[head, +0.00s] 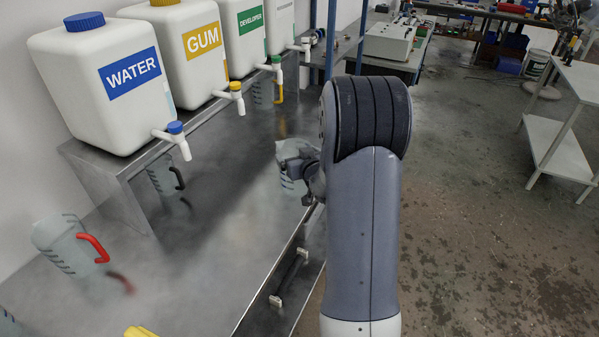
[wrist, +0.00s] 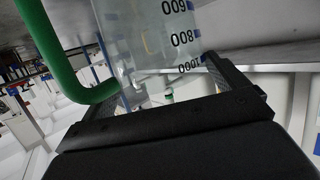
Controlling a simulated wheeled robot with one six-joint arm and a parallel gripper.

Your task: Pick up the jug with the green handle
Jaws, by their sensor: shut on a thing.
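The jug with the green handle is a clear measuring jug with dark scale marks. In the wrist view the jug body (wrist: 150,35) is between my fingers, and its green handle (wrist: 62,60) curves past on the left. In the head view the jug (head: 290,152) is at the right side of the metal bench, and its handle is hidden. My gripper (head: 307,172) is shut on the jug body; it also shows in the wrist view (wrist: 170,85). I cannot tell whether the jug's base touches the bench.
A red-handled jug (head: 62,245), a black-handled jug (head: 161,176) and a yellow-handled jug (head: 263,93) stand on the bench. A shelf (head: 150,165) carries several white canisters with taps, including WATER (head: 120,110). Floor is open at right, before a white table (head: 555,150).

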